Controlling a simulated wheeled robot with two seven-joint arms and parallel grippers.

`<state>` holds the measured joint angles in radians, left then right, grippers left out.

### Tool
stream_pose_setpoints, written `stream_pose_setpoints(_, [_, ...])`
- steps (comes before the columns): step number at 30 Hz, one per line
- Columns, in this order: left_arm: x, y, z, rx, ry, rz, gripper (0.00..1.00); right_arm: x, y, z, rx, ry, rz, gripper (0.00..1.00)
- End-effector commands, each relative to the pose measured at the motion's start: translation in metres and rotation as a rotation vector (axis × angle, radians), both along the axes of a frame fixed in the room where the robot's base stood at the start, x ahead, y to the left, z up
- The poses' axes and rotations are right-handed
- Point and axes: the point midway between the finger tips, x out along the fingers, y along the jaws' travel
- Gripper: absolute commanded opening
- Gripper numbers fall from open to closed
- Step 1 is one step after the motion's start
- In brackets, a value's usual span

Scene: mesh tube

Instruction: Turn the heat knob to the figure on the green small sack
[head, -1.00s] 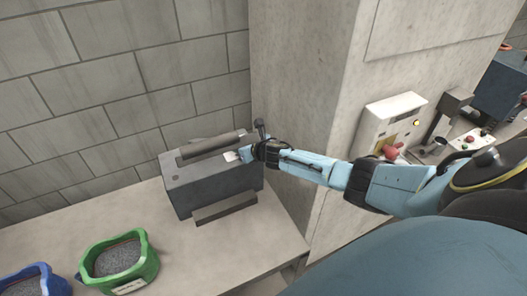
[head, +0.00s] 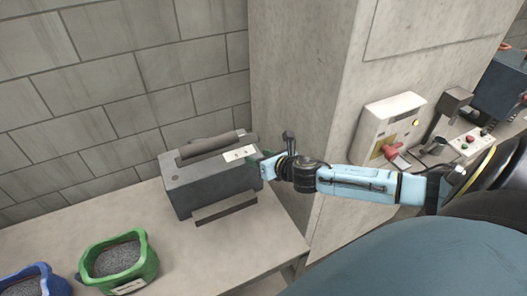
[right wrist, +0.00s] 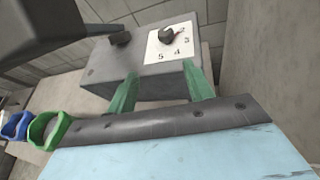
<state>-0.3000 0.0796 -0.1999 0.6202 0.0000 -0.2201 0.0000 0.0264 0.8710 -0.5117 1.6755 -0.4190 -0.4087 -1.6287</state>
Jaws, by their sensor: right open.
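The green small sack (head: 148,266) stands on the bench at lower left in the head view, open and filled with grey grains. Its white label (head: 130,287) is too small to read. The dark heat knob (right wrist: 168,36) sits on a white dial plate (right wrist: 158,50) on top of the grey box (head: 205,190). The figures 2, 3, 4 and 5 show; a reddish mark on the knob lies towards the 2. My right gripper (head: 263,166) is open and empty at the box's right end, its green fingers (right wrist: 161,88) apart from the knob. My left gripper is out of view.
A blue sack (head: 38,280) stands left of the green one. The box has a dark bar handle (head: 208,146). A concrete pillar (head: 300,90) rises close behind my right gripper. The bench front is clear.

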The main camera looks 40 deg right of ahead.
Motion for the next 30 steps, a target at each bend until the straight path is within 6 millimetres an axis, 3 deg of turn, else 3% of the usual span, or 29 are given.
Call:
stream_pose_setpoints(3, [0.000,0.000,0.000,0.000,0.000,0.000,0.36,-0.013,0.022,-0.007,0.183,0.023,-0.108,0.52])
stream_pose_setpoints(15, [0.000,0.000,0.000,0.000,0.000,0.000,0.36,-0.067,0.076,-0.022,0.793,0.123,-0.537,0.52])
stream_pose_setpoints(24, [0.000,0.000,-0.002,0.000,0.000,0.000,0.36,-0.118,0.106,-0.031,1.198,0.200,-0.910,0.52])
stream_pose_setpoints(30, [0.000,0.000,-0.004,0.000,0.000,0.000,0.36,-0.146,0.117,-0.036,1.381,0.231,-1.120,0.52])
